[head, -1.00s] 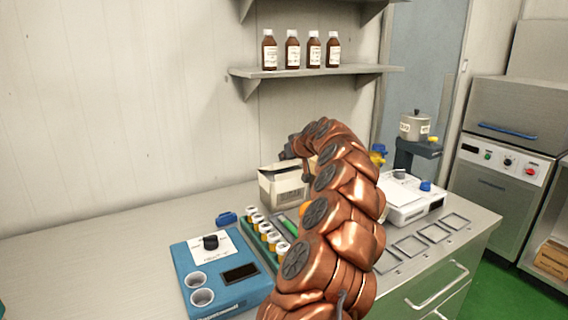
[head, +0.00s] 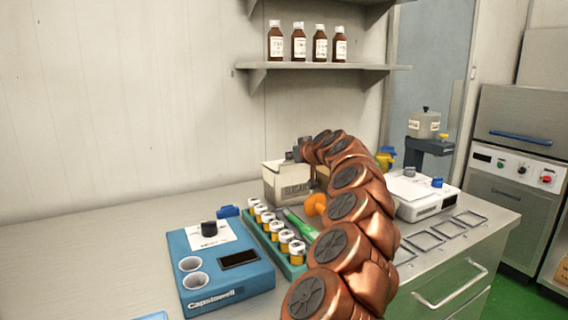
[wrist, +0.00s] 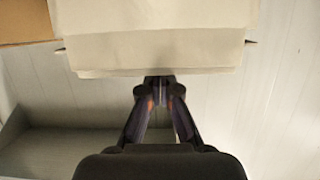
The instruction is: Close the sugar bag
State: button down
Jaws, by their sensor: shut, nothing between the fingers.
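The cream sugar bag (head: 287,186) stands at the back of the bench by the wall, partly behind my arm in the head view. Whether its top is open or folded is hard to tell there. In the wrist view it fills the upper middle as a pale paper body (wrist: 155,45), with a band across it and a thin pointed tip sticking out at each side. My gripper (wrist: 158,82) is shut and empty, its fingertips right at the bag's lower edge in that view; I cannot tell if they touch. In the head view my gripper (head: 300,150) is at the bag's top right.
A green rack of white-capped jars (head: 272,238) and a blue device (head: 218,268) stand in front of the bag. A white scale (head: 425,195) stands to the right, with an orange round object (head: 315,205) beside my arm. Brown bottles (head: 298,45) line the shelf above.

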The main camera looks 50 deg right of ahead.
jog(key=shift+s+f+b, duration=0.15)
jog(key=shift+f+b, duration=0.2)
jog(key=shift+f, duration=0.05)
dwell(0.4)
jog(key=shift+r+p, duration=0.9)
jog(key=shift+r, duration=1.95)
jog(key=f+b+v, duration=0.1)
jog(key=v, duration=0.9)
jog(key=shift+s, duration=0.15)
